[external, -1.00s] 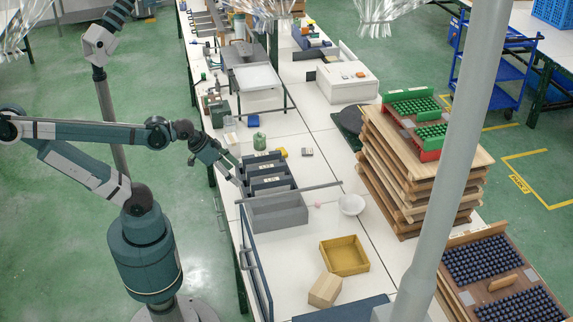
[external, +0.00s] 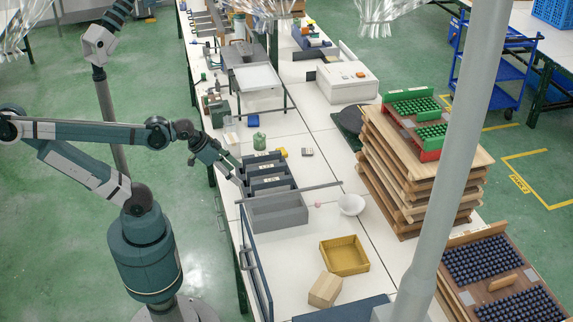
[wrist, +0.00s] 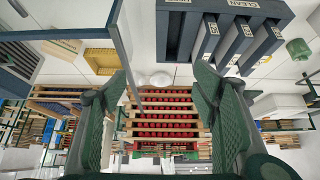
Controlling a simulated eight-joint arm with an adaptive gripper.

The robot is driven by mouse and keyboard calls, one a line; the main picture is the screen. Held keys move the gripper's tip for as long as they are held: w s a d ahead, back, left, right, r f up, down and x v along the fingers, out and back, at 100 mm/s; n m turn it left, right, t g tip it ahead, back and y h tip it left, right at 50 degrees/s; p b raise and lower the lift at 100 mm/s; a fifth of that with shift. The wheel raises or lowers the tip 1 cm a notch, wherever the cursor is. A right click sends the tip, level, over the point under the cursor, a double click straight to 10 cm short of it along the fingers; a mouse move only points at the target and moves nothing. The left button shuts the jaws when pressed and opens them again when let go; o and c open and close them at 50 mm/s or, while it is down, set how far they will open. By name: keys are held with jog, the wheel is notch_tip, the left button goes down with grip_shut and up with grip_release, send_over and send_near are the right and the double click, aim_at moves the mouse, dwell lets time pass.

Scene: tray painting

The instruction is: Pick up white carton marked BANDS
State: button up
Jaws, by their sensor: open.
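I cannot make out a white carton marked BANDS in either view; no such lettering is legible. A large white box (external: 345,84) stands far back on the table, and I cannot tell its markings. My gripper (external: 240,184) is at the left edge of the table, beside the dark file sorter (external: 268,187) with labelled dividers. In the wrist view my gripper (wrist: 160,112) has its two green fingers spread wide with nothing between them. The labelled sorter shows at the upper right there (wrist: 222,28).
A grey bin (external: 277,212) is in front of the sorter. A white bowl (external: 351,204), a yellow tray (external: 344,256) and a wooden block (external: 325,289) lie nearby. Stacked wooden trays (external: 392,180) rise at the right. A dark upright frame (external: 255,265) edges the table's left side.

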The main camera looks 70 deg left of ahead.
jog(key=w+a+n+g+y, duration=0.1)
jog(key=w+a+n, duration=0.2)
jog(key=w+a, duration=0.3)
jog(key=w+a+n+g, duration=0.1)
jog(key=w+a+n, duration=0.2)
jog(key=a, duration=0.5)
jog(key=n+g+h+p, duration=0.1)
jog(key=n+g, duration=0.4)
jog(key=n, duration=0.8)
send_near(235, 140)
jog(key=f, duration=0.5)
jog(key=shift+w+d+f, duration=0.25)
jog(key=shift+w+d, duration=0.1)
jog(key=shift+w, duration=0.05)
jog(key=shift+s+a+f, duration=0.2)
jog(key=shift+a+f, duration=0.1)
jog(key=shift+a, duration=0.05)
